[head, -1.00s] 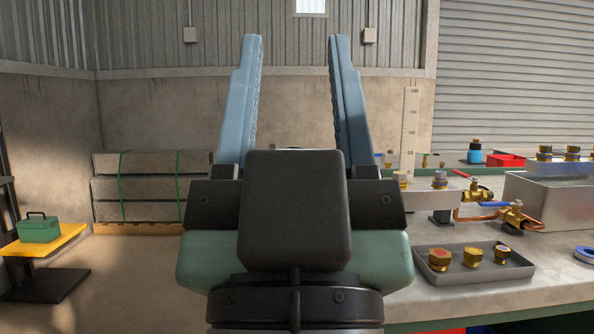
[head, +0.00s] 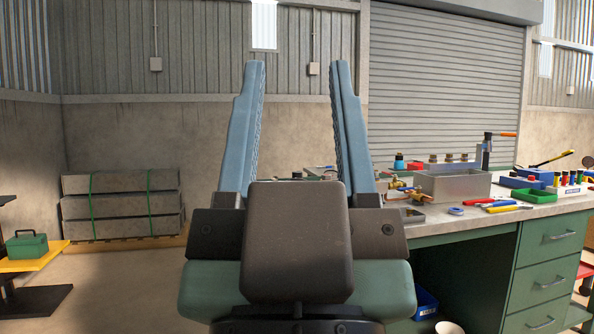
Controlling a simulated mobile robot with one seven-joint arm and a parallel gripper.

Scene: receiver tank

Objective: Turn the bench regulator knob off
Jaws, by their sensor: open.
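My gripper (head: 296,72) fills the middle of the head view, pointing up and away, with its two blue fingers wide apart and nothing between them. The workbench (head: 480,224) with a grey top and green drawers stands to the right. I cannot make out the bench regulator knob; part of the bench's left end is hidden behind my gripper. Brass fittings with a blue-handled valve (head: 418,195) sit on the bench just right of my gripper, apart from it.
A metal tank (head: 455,186) with brass caps, blue bins (head: 521,182) and hand tools (head: 499,206) crowd the benchtop. A strapped stack of grey slabs (head: 122,204) lies on a pallet at the left. A yellow platform (head: 35,260) carries a green toolbox (head: 27,246). The floor between is clear.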

